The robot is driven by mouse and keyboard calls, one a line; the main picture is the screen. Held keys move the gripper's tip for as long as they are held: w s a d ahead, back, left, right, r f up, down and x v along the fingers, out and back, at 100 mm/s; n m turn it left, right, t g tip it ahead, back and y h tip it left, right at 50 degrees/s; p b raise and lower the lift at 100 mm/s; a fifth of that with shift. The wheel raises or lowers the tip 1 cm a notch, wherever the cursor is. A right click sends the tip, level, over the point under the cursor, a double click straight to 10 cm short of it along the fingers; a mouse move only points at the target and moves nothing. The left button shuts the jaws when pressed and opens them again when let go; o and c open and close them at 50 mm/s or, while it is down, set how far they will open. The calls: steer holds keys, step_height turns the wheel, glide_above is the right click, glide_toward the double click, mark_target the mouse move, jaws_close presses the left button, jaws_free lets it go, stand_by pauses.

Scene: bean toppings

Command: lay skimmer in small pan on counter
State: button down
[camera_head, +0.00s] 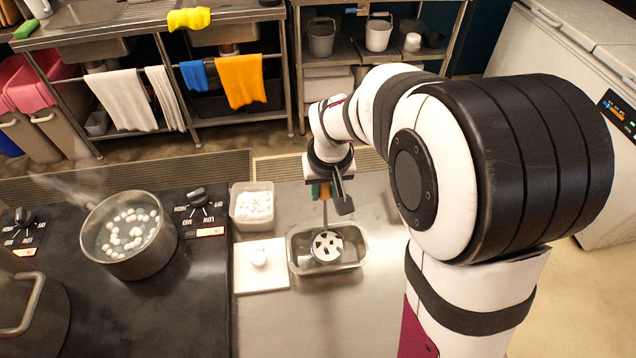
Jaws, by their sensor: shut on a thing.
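The skimmer (327,246) has a round, slotted metal head and a thin upright handle. My gripper (325,190) is shut on the upper part of the handle, above the counter. The skimmer head is within the outline of the small rectangular metal pan (296,262), near its middle. I cannot tell whether it touches the pan floor. The pan sits on the steel counter (385,300). My gripper hides the top of the handle.
A pot of water with white pieces (130,262) stands on the black stove at left. A clear container of white pieces (252,218) stands left of the pan. A white board (262,283) with a small white item lies beside it. Counter right of the pan is partly clear.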

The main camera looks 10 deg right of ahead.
steer(key=shift+f, duration=0.15)
jaws_free()
stand_by(0.5)
stand_by(0.6)
steer(key=w+r, duration=0.5)
steer(key=r, duration=0.3)
steer(key=shift+r, duration=0.3)
steer(key=shift+w, duration=0.1)
